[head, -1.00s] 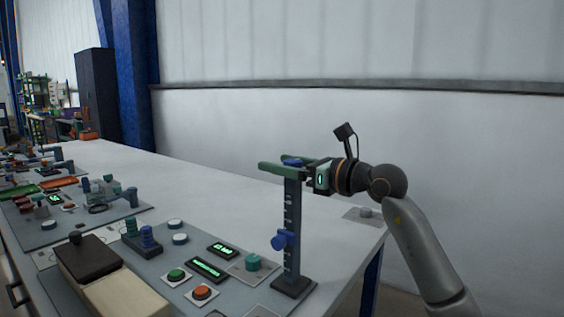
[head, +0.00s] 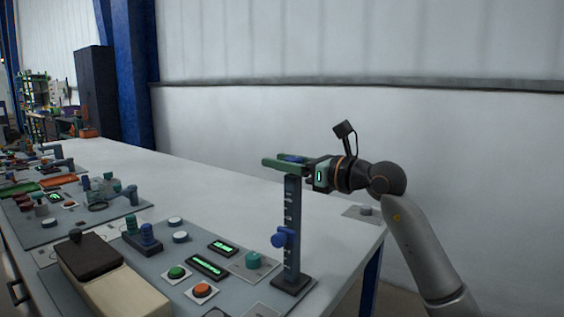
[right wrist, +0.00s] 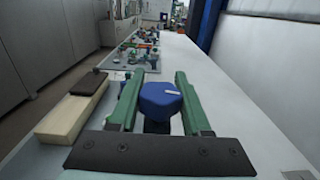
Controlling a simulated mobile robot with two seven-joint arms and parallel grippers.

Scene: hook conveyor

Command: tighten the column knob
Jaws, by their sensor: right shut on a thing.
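The column (head: 292,225) is a dark grey notched post standing upright on a base plate near the right end of the table. A blue knob (right wrist: 160,98) sits on its top, with a small white mark on its face; it also shows in the head view (head: 291,158), partly covered. A second blue knob (head: 281,238) is on the column's side. My right gripper (head: 283,162) reaches in level from the right, its green fingers shut on the top knob, one on each side. In the right wrist view the gripper (right wrist: 158,90) frames this knob. My left gripper is out of view.
On the table (head: 200,170) left of the column are a green button (head: 176,273), an orange button (head: 202,291), a teal knob (head: 253,260) and lit displays (head: 207,266). A dark-lidded cream box (head: 125,290) stands front left. The table behind the column is clear.

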